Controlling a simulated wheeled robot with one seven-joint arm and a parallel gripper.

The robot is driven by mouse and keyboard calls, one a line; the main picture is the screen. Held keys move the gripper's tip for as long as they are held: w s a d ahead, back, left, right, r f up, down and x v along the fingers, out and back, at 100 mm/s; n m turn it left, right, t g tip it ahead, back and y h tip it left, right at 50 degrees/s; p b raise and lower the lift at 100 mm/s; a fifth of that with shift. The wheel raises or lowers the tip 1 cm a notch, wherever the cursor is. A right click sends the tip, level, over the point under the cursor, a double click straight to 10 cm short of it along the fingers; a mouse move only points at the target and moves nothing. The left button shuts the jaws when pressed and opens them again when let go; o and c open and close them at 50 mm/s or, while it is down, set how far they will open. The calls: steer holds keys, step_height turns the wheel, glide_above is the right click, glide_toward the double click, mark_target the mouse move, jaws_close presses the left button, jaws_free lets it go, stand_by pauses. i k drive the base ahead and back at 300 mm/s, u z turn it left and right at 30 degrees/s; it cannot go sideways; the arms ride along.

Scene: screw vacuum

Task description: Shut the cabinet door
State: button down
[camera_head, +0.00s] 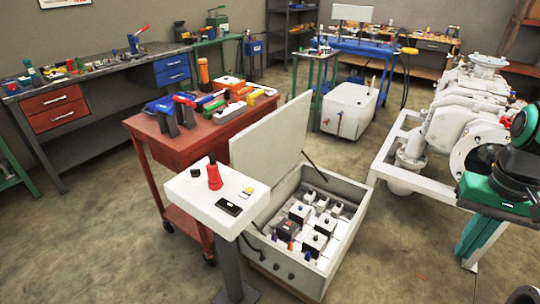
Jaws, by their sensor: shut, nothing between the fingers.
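The cabinet (334,257) is a low grey box standing on the floor at the middle of the head view. Its door (272,155) is a flat pale grey panel hinged along the left side. It stands open, raised and leaning back to the left, with a thin dark strut (318,173) between it and the box. Inside the box, several small black and white blocks with coloured knobs show. The green and black parts at the right edge look like my arm. My gripper's fingers cannot be made out in this view.
A white control panel on a post (214,198) stands close in front of the door's left side. A red cart (172,148) with tools is behind it. A large white machine (462,110) on a frame stands right of the cabinet. Bare floor (400,255) lies between the cabinet and my arm.

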mark_target(265, 151)
steer(key=u, duration=2.05)
steer(key=i, duration=3)
steer(key=z, duration=2.6)
